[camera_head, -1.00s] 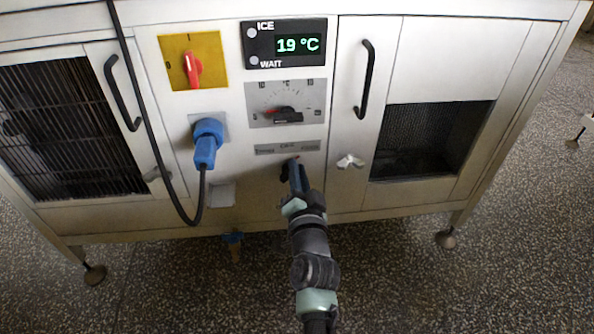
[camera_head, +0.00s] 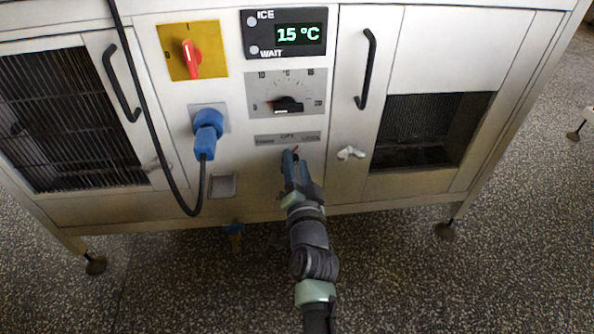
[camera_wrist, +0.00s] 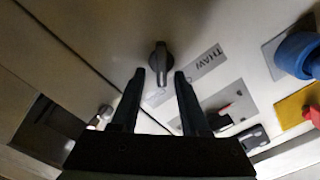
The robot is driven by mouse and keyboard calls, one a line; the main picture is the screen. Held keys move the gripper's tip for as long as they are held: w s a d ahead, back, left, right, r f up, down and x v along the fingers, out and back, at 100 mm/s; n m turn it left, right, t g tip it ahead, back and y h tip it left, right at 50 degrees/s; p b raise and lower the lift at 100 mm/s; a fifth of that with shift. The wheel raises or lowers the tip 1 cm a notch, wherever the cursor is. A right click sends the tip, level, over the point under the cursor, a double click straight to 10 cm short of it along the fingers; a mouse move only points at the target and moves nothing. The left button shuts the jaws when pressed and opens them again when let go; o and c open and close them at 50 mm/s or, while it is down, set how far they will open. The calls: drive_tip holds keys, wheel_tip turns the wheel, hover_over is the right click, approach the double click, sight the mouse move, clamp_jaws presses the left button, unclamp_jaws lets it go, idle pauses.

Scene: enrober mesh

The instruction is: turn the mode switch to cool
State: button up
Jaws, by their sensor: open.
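The mode switch is a black knob (camera_wrist: 159,58) on the pale panel. Its bar stands nearly upright in the wrist view. My gripper (camera_wrist: 159,74) is open, one black finger to each side of the knob's line, with the knob at the fingertips. I cannot tell whether they touch. In the head view my gripper (camera_head: 290,156) hides most of the knob. I cannot tell which word it points to.
Above the strip are a temperature dial (camera_head: 288,92) and a display (camera_head: 285,34) reading 15 °C. A blue plug (camera_head: 207,132) with a hanging black cable and a red switch (camera_head: 191,58) are to the left. A wing latch (camera_head: 351,153) sits close on the right.

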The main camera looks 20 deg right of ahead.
drive_tip(key=p+v, duration=0.2)
drive_tip(key=v, duration=1.1)
drive_tip(key=w+a+r+n+t+y+p, duration=0.1)
drive_tip(key=a+r+n+t+y+p, duration=0.2)
drive_tip(key=r, duration=1.2)
drive_tip(key=w+a+r+n+t+p, duration=0.1)
drive_tip(key=a+r+n+p, duration=0.3)
drive_tip(key=r, duration=1.1)
drive_tip(key=w+a+r+n+t+y+p, duration=0.15)
drive_tip(key=a+r+p, duration=0.35)
drive_tip(key=r, duration=1)
drive_tip(key=s+a+r+n+t+p, duration=0.2)
drive_tip(key=s+r+p, duration=0.3)
drive_tip(key=r, duration=0.9)
drive_tip(key=s+a+r+n+t+p, duration=0.3)
drive_tip(key=s+r, duration=0.4)
drive_tip(key=r, duration=0.7)
wheel_tip(320, 180, up, 35)
drive_tip(key=m+p, duration=0.1)
drive_tip(key=p, duration=3.5)
drive_tip(key=shift+d+f, duration=0.25)
drive_tip(key=shift+d, duration=0.1)
